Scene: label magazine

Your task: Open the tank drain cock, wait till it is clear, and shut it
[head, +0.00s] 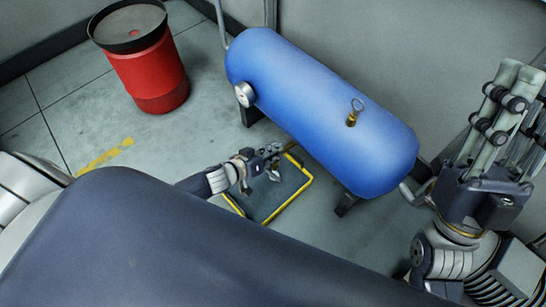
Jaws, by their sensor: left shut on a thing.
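The blue tank (310,100) lies on its side on short legs beside the wall. A yellow-rimmed tray (268,203) is on the floor just in front of it. My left gripper (272,162) is low, over the tray's back part by the tank's lower side. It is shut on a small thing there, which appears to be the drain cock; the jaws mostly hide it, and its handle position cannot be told. No flow of water can be made out. My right gripper (510,95) is raised at the right, away from the tank; its jaw gap is unclear.
A red drum (148,72) with a dark rim stands at the upper left. The floor between drum and tray is clear.

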